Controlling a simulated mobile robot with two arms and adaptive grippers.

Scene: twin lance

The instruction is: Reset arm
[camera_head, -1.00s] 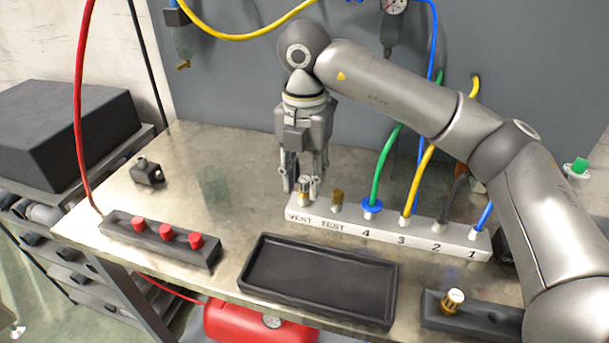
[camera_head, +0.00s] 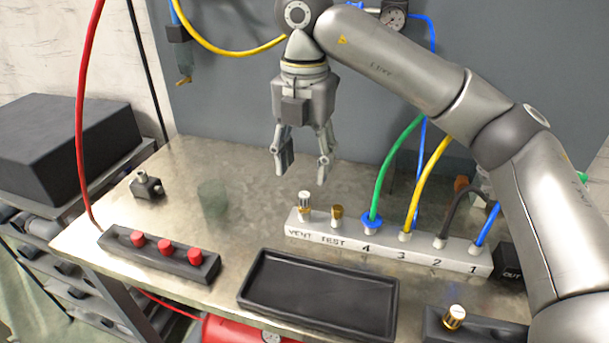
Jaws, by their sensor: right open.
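My right gripper (camera_head: 304,172) is open and empty, pointing down, above and behind the VENT end of the white manifold block (camera_head: 340,241). A fitting with a pale top (camera_head: 304,204) stands upright in the VENT port, just below the gripper and apart from it. A brass fitting (camera_head: 337,215) stands in the TEST port. My right arm (camera_head: 430,75) comes in from the right and reaches across the upper part of the view. My left gripper is not in view.
Green, yellow, black and blue hoses rise from ports 4 to 1. A black tray (camera_head: 318,324) lies empty in front. A dark block with red caps (camera_head: 170,263) is at left. A dark block with a brass fitting (camera_head: 454,315) is at right. The table's back left is mostly clear.

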